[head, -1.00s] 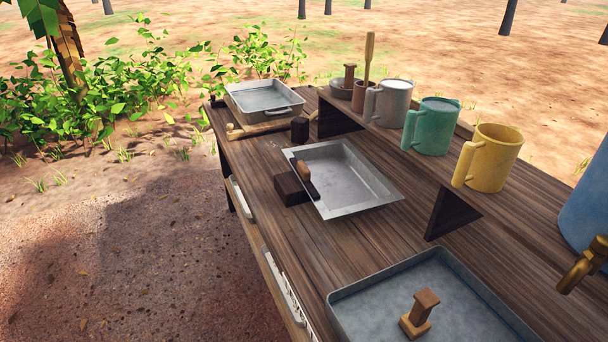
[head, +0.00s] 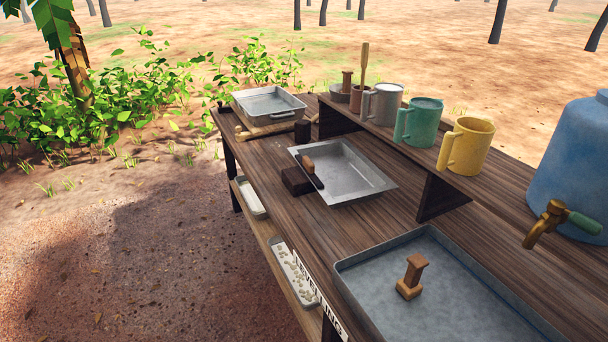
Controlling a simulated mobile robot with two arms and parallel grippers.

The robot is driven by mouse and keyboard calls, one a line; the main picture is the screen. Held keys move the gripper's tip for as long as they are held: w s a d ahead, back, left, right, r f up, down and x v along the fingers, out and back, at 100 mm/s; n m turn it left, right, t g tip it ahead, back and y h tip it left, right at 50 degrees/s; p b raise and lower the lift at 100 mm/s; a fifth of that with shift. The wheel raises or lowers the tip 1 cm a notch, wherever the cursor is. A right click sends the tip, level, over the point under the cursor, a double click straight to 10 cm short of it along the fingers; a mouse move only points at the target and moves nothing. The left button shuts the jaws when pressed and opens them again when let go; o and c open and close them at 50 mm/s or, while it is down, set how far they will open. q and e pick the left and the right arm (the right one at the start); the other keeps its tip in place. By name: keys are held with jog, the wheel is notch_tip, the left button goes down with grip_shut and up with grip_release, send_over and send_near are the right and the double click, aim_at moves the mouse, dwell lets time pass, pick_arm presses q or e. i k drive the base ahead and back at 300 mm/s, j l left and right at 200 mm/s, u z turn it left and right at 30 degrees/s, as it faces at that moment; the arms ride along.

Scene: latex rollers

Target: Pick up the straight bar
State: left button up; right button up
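I cannot tell for certain which thing is the straight bar. A long, light wooden bar (head: 265,131) lies on the table at the far end, in front of a metal pan (head: 268,104). A shorter tool with a wooden handle (head: 308,163) and a dark, narrow part rests at the left edge of the middle metal tray (head: 366,187), beside a dark block (head: 297,181). Neither of my grippers is in view.
Grey, green (head: 424,121) and yellow (head: 466,145) mugs stand on a raised shelf along the right. A blue barrel (head: 575,165) with a brass tap is at far right. A near tray (head: 375,318) holds a wooden stamp-like piece (head: 411,277). Lower shelf trays (head: 291,271) sit at left.

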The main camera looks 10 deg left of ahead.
aim_at(305, 162)
jog(key=i+j+u, duration=0.2)
jog(key=u, duration=0.2)
jog(key=i+j+u, duration=0.15)
jog(key=i+u, duration=0.4)
jog(key=u, duration=0.2)
